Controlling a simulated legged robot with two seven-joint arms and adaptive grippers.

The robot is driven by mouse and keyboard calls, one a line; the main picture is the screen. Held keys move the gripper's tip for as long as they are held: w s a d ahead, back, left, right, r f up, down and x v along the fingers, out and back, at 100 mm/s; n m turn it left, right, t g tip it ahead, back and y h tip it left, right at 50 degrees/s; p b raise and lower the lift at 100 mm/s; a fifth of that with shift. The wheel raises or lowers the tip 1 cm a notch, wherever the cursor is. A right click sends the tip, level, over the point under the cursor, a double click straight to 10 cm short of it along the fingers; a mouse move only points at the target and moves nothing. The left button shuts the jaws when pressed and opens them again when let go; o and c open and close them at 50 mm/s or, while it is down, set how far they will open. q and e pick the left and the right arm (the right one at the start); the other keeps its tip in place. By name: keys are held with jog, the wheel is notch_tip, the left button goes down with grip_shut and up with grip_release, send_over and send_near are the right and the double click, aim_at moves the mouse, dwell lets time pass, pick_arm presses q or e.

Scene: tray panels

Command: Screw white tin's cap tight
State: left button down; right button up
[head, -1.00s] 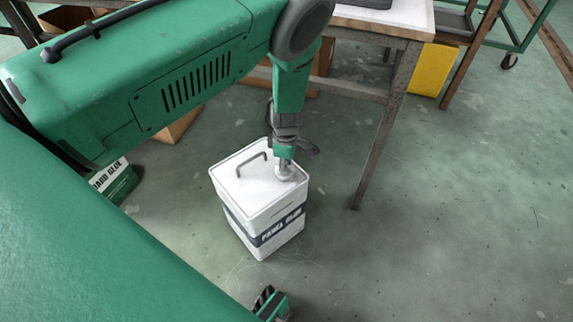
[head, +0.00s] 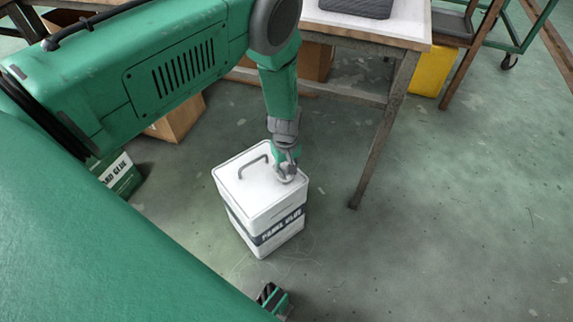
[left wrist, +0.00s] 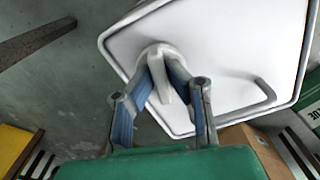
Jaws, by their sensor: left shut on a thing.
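The white tin (head: 262,205) is a square can with a dark label band. It stands upright on the floor in the head view. Its white top (left wrist: 225,50) fills much of the left wrist view, with a grey wire handle (head: 252,166) lying across it. The round white cap (left wrist: 153,51) sits at one corner of the top and has a raised tab (left wrist: 160,85). My left gripper (left wrist: 165,77) is above that corner with its blue-padded fingers closed on the tab. In the head view my left gripper (head: 286,165) partly hides the cap.
A workbench (head: 395,32) with a metal leg (head: 383,140) stands just behind and right of the tin. A green glue box (head: 119,175) and a cardboard box (head: 177,120) stand to the left. A yellow bin (head: 433,68) is farther back. The floor at right is clear.

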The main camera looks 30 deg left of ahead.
pick_arm(q)
jog(key=m, duration=0.3)
jog(key=shift+s+a+m+p, duration=0.1)
jog(key=shift+a+m+p, duration=0.05)
jog(key=shift+m+p, duration=0.2)
jog(key=m, duration=0.3)
jog(key=shift+s+a+m, duration=0.1)
jog(key=shift+m, duration=0.15)
jog(key=m, duration=0.4)
jog(key=shift+a, duration=0.15)
jog(key=shift+a+m, duration=0.1)
jog(key=shift+m, duration=1.6)
jog(key=c, duration=1.6)
grip_release()
jog(key=shift+r, duration=0.1)
